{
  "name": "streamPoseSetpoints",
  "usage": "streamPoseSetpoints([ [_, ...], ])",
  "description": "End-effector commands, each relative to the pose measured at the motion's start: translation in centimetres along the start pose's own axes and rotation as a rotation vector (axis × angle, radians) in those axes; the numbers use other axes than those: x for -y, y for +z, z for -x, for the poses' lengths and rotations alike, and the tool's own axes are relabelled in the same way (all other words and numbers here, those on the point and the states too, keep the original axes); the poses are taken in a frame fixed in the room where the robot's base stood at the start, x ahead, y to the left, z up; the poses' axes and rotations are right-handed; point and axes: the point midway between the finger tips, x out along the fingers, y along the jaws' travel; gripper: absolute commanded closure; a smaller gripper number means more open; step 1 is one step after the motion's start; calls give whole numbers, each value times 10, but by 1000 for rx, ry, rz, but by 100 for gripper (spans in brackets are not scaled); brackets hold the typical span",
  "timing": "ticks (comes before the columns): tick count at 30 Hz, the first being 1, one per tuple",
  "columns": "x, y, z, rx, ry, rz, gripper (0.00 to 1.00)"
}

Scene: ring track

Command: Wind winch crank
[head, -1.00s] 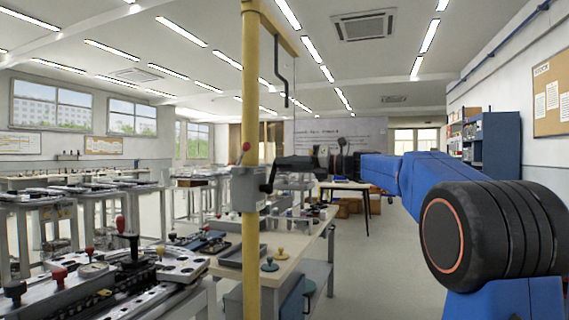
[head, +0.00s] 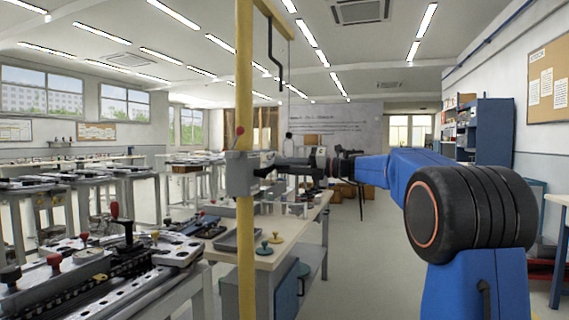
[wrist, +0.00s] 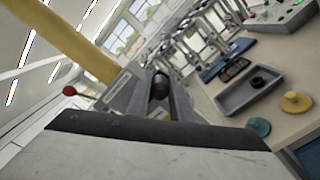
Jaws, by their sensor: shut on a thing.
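The winch is a grey box (head: 240,174) on a yellow post, with a red-knobbed lever (head: 239,132) on top. It also shows in the wrist view as a grey housing (wrist: 120,92) beyond the fingers. A dark crank arm (head: 263,171) comes off the right side of the box. My gripper (head: 279,163) is at the crank's outer end, right of the post. In the wrist view my gripper (wrist: 161,93) is shut on the dark round crank handle (wrist: 160,84), which sits between the two fingers. Much of the crank is hidden there.
The yellow post (head: 244,260) stands close in front. A bench (head: 285,248) with a grey tray (head: 236,240) and small knobbed pieces is behind it. A dark hook (head: 279,70) hangs from the overhead beam. Open floor (head: 370,260) lies to the right.

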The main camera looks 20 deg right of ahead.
Motion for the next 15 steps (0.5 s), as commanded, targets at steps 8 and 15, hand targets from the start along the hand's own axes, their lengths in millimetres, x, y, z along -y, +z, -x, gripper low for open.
streamPoseSetpoints([
  [8,8,-4,0,-2,-2,-1,100],
  [15,9,-4,-1,-2,-2,-1,100],
])
